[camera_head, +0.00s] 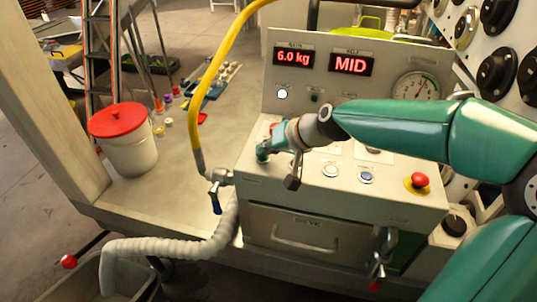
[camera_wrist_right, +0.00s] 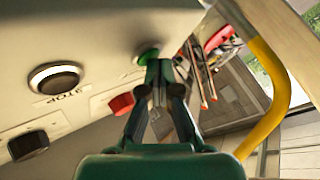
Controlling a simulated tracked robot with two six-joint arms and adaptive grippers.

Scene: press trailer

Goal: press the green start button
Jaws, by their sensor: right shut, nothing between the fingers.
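The green start button (camera_wrist_right: 148,56) shows in the right wrist view, on the pale panel just beyond my right fingertips. My right gripper (camera_wrist_right: 160,72) is shut and empty, with its tips right at the button's edge; I cannot tell whether they touch it. In the head view my right gripper (camera_head: 264,153) points down at the left end of the sloped control panel (camera_head: 325,196). The gripper hides the green button there. My left gripper is not in view.
A black button marked STOP (camera_wrist_right: 55,78) and a red knob (camera_wrist_right: 122,103) are close by on the panel. A red emergency button (camera_head: 419,180) sits at the panel's right. A yellow hose (camera_head: 210,75) rises left of the panel.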

